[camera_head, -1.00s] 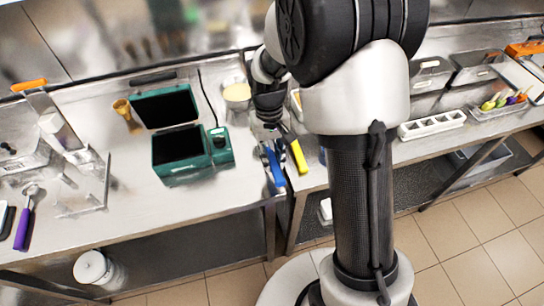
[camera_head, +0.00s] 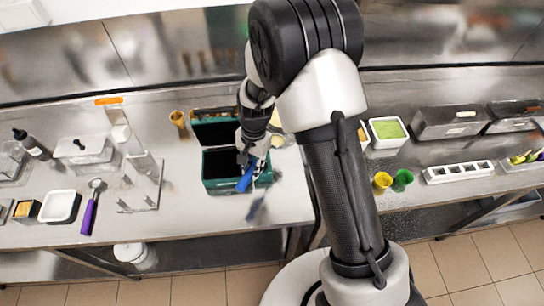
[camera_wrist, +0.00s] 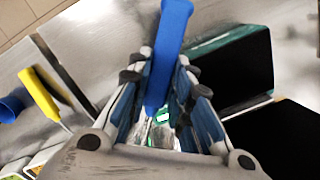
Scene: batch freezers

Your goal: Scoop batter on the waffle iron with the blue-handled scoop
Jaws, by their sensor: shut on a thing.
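My gripper (camera_head: 250,158) is shut on the blue-handled scoop (camera_head: 245,180) and holds it over the right part of the waffle iron. In the wrist view the blue handle (camera_wrist: 172,45) stands between the fingers (camera_wrist: 160,76). The teal waffle iron (camera_head: 210,186) is open, with dark plates. In the wrist view its black plate (camera_wrist: 245,68) lies to the right of the gripper. A pale yellow patch (camera_head: 277,140), perhaps the batter bowl, shows partly behind my arm.
A brown-yellow cup (camera_head: 178,121) stands left of the iron. A clear stand (camera_head: 142,185) and a purple-handled scoop (camera_head: 89,216) are further left. A yellow handle (camera_wrist: 42,95) shows in the wrist view.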

